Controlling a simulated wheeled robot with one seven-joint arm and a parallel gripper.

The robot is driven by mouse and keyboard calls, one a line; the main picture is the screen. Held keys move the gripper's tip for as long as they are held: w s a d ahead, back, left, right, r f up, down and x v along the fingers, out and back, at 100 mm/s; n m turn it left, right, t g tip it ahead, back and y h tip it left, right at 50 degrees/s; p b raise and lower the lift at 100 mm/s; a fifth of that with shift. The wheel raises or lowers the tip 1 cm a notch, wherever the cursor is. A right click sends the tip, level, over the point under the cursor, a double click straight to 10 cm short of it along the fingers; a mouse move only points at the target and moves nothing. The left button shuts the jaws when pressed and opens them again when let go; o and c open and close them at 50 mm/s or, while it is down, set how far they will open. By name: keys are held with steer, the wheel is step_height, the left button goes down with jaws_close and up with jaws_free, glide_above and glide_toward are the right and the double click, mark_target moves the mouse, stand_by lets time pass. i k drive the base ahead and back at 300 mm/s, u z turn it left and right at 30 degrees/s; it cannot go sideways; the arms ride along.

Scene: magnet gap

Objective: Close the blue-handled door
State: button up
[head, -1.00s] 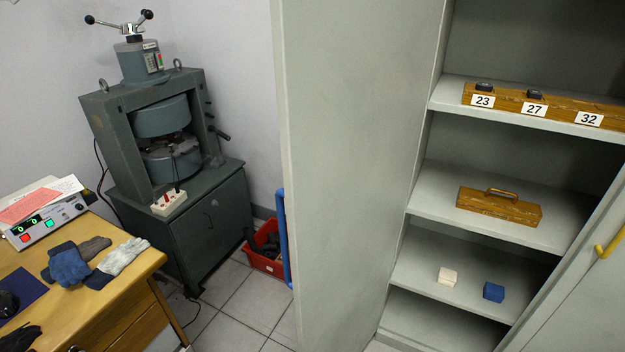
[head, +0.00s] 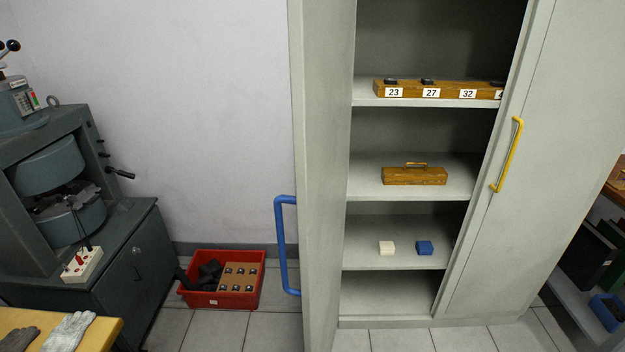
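The blue-handled door (head: 323,180) of a grey metal cabinet stands wide open and is seen nearly edge-on in the head view. Its blue handle (head: 281,245) sticks out to the left of the door, low down. The cabinet's left half is open and shows its shelves (head: 410,190). The other door (head: 560,130), with a yellow handle (head: 508,154), is shut. My gripper is not in view.
A red crate (head: 213,299) sits on the floor left of the blue handle. A green machine (head: 120,255) and a wooden table (head: 95,338) stand at the left. Tiled floor (head: 400,340) lies clear before the cabinet. Shelving (head: 580,265) is at the right.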

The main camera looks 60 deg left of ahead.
mark_target(322, 33)
steer(key=u, duration=2.05)
steer(key=i, duration=1)
steer(key=z, duration=0.35)
steer(key=k, duration=1.15)
steer(key=u, duration=0.4)
